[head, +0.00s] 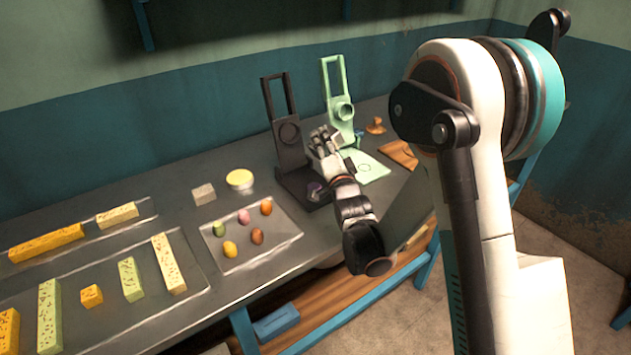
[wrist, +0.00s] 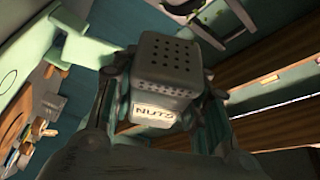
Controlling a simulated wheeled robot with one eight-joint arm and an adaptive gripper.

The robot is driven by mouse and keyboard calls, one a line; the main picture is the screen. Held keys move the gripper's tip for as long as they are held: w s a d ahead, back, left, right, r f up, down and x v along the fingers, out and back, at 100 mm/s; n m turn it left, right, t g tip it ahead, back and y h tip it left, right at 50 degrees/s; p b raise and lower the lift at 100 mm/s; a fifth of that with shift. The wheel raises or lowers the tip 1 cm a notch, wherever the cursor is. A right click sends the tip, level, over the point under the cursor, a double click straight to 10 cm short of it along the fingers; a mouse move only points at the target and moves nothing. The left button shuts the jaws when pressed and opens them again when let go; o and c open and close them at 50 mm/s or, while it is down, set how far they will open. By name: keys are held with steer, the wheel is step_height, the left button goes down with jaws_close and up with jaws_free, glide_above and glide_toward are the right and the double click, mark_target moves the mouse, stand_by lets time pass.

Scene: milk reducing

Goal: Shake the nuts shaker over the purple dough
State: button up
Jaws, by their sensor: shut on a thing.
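My gripper (head: 323,145) is shut on the nuts shaker (wrist: 168,65), a grey box with a holed face and a "NUTS" label, seen close up between the fingers (wrist: 165,90) in the wrist view. In the head view the gripper is above the base of the black stand (head: 290,182), and the shaker is hard to tell apart from the fingers. The purple dough (head: 315,190) shows as a small purple patch on that base, below the gripper and partly hidden by the wrist. Whether the shaker is straight above it I cannot tell.
A light green stand (head: 341,110) is right behind the gripper. A tray (head: 280,243) with several coloured dough pieces lies to the left, with a grey block (head: 203,194) and yellow round thing (head: 240,179) behind it. Speckled bars lie on trays (head: 195,285) farther left.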

step_height(320, 180, down, 3)
steer(key=shift+f+b, duration=0.1)
steer(key=shift+b, duration=0.55)
step_height(320, 180, up, 3)
steer(key=shift+r+p, duration=0.15)
steer(key=shift+p, duration=0.65)
steer(key=shift+w+f+b, duration=0.1)
steer(key=shift+f+b, duration=0.75)
steer(key=shift+f, duration=0.85)
steer(key=shift+r, duration=0.15)
